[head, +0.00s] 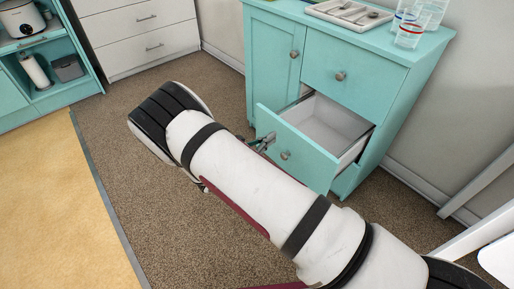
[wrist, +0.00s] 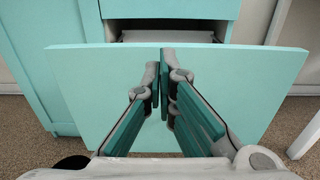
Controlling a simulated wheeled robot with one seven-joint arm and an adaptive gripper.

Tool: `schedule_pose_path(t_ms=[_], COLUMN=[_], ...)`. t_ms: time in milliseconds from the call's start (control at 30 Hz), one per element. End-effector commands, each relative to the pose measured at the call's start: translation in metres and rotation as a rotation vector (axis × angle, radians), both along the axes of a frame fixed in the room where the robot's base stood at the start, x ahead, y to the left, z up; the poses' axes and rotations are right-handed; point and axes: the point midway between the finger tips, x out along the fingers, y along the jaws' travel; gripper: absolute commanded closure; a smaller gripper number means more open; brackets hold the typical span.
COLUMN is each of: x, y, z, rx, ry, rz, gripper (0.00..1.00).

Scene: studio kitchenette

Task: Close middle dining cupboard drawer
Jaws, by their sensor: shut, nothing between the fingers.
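The middle drawer (head: 299,148) of the turquoise dining cupboard (head: 397,106) stands pulled out, and its white inside looks empty. Its turquoise front has a round knob in the head view. In the wrist view the drawer front (wrist: 255,85) fills most of the picture. My gripper (wrist: 161,75) is shut and empty, its fingertips in front of the drawer front near its middle. I cannot tell whether they touch it. In the head view my gripper (head: 266,141) shows small beside the front's left part, partly hidden by my arm.
The upper drawer (head: 352,72) and the left door (head: 273,53) are shut. A cutlery tray (head: 347,13) and several glasses (head: 409,33) stand on top. A white drawer unit (head: 142,36) and a turquoise shelf (head: 73,92) are at the back left. Brown carpet (head: 107,137) is clear.

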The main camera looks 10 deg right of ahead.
Motion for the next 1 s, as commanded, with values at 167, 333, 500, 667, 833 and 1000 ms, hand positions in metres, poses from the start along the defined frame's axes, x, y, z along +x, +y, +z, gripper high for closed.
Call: schedule_pose_path(t_ms=[167, 333, 500, 667, 833, 1000], x=[0.017, 0.026, 0.029, 0.029, 0.030, 0.038], y=[-0.025, -0.038, -0.042, -0.042, -0.043, -0.055], z=[-0.001, -0.001, 0.000, 0.000, 0.000, 0.000], rx=[0.001, 0.001, 0.001, 0.001, 0.001, 0.000], ry=[-0.002, -0.001, -0.001, -0.001, -0.001, 0.000], rz=[-0.002, -0.001, -0.001, 0.000, -0.001, -0.001], gripper=[1.00, 1.00, 1.00, 1.00, 1.00, 1.00])
